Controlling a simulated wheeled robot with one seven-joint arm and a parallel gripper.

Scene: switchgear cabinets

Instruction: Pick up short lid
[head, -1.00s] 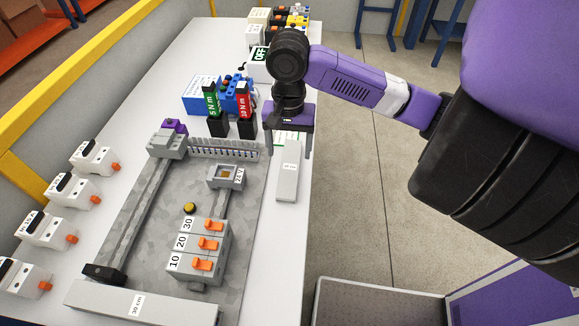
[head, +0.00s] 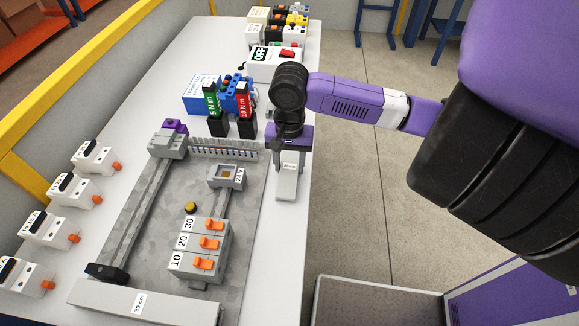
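The short lid (head: 287,187) is a narrow light-grey piece with a small label. It lies on the white table, just right of the grey mounting plate. My gripper (head: 289,165) points down over the far half of the lid, with one finger at each long side. The gripper body hides the lid's far end. Whether the fingers press on the lid or stand slightly apart from it is too small to tell. A longer lid marked 30 cm (head: 146,303) lies at the near edge of the plate.
The mounting plate (head: 150,235) carries rails, a comb-like strip and breakers with orange switches (head: 208,243). Green and red torque screwdrivers (head: 243,103) stand in black holders close behind and left of my gripper. Several white breakers (head: 75,190) line the left side. The table's right edge is close to the lid.

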